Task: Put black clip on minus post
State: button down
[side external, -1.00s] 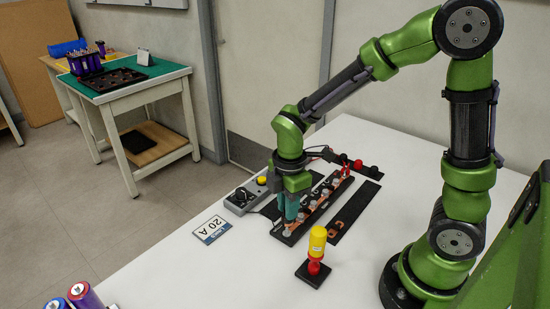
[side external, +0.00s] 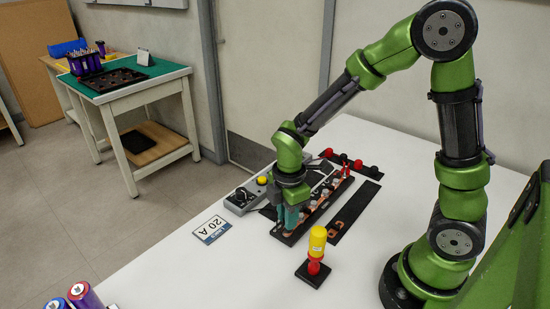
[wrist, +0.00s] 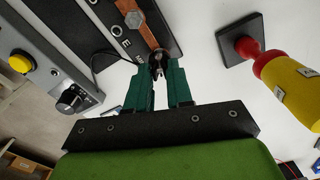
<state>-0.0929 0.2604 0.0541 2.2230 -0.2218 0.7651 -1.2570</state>
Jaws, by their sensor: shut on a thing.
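My gripper (side external: 292,215) is low over the near end of the copper busbar row (side external: 318,199). In the wrist view its teal fingers (wrist: 158,75) are closed around a small dark thing, which looks like the black clip (wrist: 158,66). The clip is at the near end of the copper bar (wrist: 145,28), beside or on a post there. The fingers hide most of the clip and that post, so I cannot tell whether it is seated. A silver bolt head (wrist: 133,19) shows farther along the bar. A red clip (side external: 346,170) stands at the far end of the row.
A grey control box (side external: 241,199) with a yellow button and dark knob stands left of the row. A yellow-and-red tool (side external: 317,247) stands on a black base in front. A black strip (side external: 354,208) lies to the right. A "20 A" card (side external: 211,230) lies left.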

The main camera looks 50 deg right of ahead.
jog(key=shift+f, duration=0.15)
jog(key=c, duration=0.9)
grip_release()
jog(key=shift+r, duration=3)
